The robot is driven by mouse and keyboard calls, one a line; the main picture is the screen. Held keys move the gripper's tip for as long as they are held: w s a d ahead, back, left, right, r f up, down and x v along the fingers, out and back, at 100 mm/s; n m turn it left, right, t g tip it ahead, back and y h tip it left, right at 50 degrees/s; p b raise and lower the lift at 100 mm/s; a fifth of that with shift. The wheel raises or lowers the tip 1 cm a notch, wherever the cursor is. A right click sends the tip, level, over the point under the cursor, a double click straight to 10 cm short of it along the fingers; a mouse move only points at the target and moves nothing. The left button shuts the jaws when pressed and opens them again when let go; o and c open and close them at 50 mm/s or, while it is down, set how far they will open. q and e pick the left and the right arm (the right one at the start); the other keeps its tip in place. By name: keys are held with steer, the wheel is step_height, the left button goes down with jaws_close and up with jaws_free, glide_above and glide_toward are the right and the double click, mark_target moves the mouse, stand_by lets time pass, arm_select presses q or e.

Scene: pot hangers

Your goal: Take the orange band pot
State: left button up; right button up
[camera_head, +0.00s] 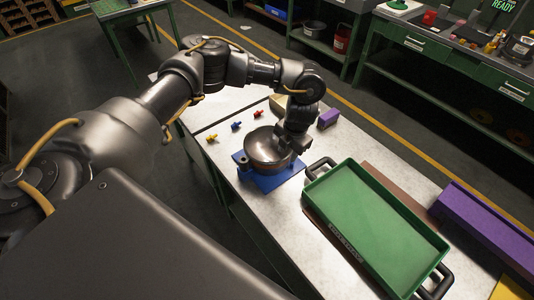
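A dark metal pot (266,152) with a brownish inside sits on a blue stand (280,181) on the light table. No orange band can be made out on it at this size. My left gripper (293,145) points down at the pot's right rim, close to or touching it. Its fingers are dark and partly merge with the pot, so whether they are open or shut on the rim is unclear. My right gripper is not in view.
A green tray (375,225) with black handles lies right of the stand. A purple block (328,118) and small yellow (212,138), blue (236,125) and red (258,114) pieces lie behind the pot. A long purple box (485,230) stands at the right.

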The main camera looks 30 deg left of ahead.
mark_target(282, 171)
arm_select(q)
steer(key=shift+w+a+f+p, duration=0.1)
steer(key=shift+a+f, duration=0.2)
steer(key=shift+f, duration=1.25)
steer(key=shift+s+a+f+p, duration=0.15)
steer(key=shift+a+f, duration=0.1)
steer(key=shift+f, duration=1.25)
steer(key=shift+w+a+f+p, duration=0.15)
steer(key=shift+a+f, duration=0.15)
steer(key=shift+f, duration=1.25)
steer(key=shift+c, duration=0.2)
jaws_close()
